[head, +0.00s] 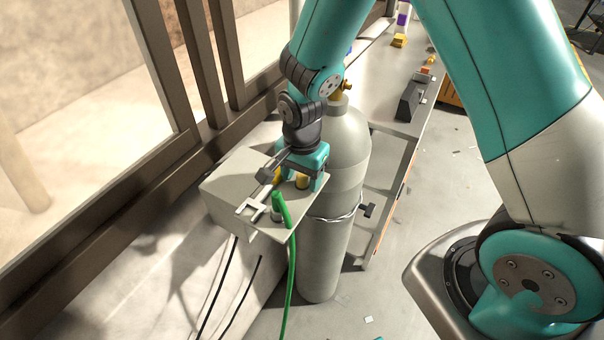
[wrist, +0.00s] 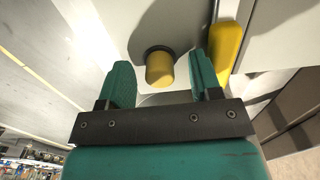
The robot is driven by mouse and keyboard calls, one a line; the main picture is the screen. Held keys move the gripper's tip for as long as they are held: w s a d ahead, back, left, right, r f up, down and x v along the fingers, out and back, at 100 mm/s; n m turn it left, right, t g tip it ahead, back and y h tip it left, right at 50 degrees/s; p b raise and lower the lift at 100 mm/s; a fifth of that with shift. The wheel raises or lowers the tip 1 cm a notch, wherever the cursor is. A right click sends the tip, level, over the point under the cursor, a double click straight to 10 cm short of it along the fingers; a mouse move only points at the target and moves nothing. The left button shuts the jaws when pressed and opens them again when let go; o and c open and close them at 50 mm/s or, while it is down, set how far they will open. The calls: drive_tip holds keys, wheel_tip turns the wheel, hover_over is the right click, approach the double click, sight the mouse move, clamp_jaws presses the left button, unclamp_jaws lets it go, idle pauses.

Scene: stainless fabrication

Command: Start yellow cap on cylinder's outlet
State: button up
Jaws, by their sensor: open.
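The yellow cap (wrist: 160,68) stands on a grey surface with a dark ring at its base. In the wrist view it lies between the two teal fingers of my gripper (wrist: 159,72), with a gap on each side. In the head view the yellow cap (head: 302,182) is on top of a grey box, and my gripper (head: 304,180) is over it, pointing down and open. The grey gas cylinder (head: 327,235) stands upright beside the box. A brass fitting (head: 347,88) shows at its top, partly hidden by my arm; I cannot make out the outlet's opening.
The grey box (head: 222,190) also carries a metal bracket (head: 252,208) and a green hose (head: 292,265). A rounded yellow piece (wrist: 227,52) is close to the right finger. A strap (head: 338,219) circles the cylinder. A bench (head: 377,62) with small parts stands behind; dark rails run along the left.

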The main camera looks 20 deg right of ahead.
sight(302, 176)
drive_tip(key=c, duration=1)
wheel_tip(302, 176, up, 20)
drive_tip(key=b, duration=0.4)
